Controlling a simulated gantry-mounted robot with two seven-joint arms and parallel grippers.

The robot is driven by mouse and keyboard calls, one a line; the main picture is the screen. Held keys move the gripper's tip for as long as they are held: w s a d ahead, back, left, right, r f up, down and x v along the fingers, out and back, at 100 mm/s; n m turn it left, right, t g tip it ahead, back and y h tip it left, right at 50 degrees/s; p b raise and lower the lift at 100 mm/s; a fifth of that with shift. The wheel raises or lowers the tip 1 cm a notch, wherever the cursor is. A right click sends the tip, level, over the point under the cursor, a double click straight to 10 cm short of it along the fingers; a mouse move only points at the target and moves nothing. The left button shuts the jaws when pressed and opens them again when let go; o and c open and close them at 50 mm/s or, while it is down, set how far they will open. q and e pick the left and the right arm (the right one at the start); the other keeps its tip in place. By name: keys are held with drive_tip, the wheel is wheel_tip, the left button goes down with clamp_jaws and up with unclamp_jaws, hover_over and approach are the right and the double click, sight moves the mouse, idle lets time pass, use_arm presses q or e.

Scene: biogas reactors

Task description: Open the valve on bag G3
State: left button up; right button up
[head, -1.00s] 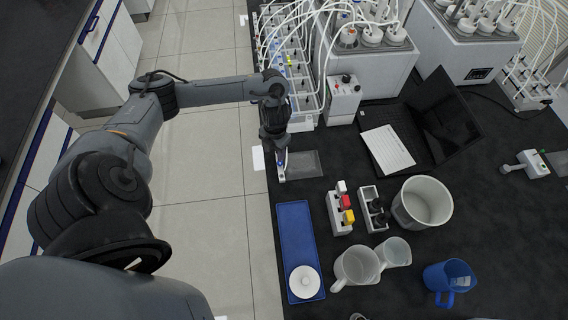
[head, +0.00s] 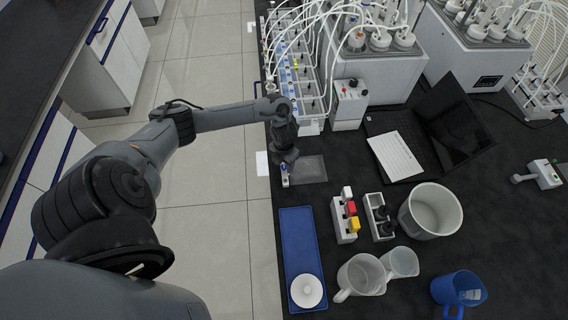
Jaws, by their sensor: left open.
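A flat grey translucent bag (head: 310,170) lies on the black bench near its left edge. A small white and blue valve piece (head: 285,174) shows at its left side. I cannot read a label, so I cannot tell whether this is G3. My left gripper (head: 287,161) points down right over the valve piece and partly hides it. It is open; the fingers are small and dark, and I cannot tell whether they touch the valve. My right gripper is not in view.
Behind the gripper stand a rack (head: 290,65) with tubes and a white box (head: 348,104). A laptop (head: 398,154) lies to the right. A blue tray (head: 299,240), a bottle rack (head: 343,222), a white bucket (head: 433,210) and a blue jug (head: 458,290) stand nearer.

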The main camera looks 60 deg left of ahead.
use_arm(q)
drive_tip(key=shift+f, duration=0.2)
clamp_jaws()
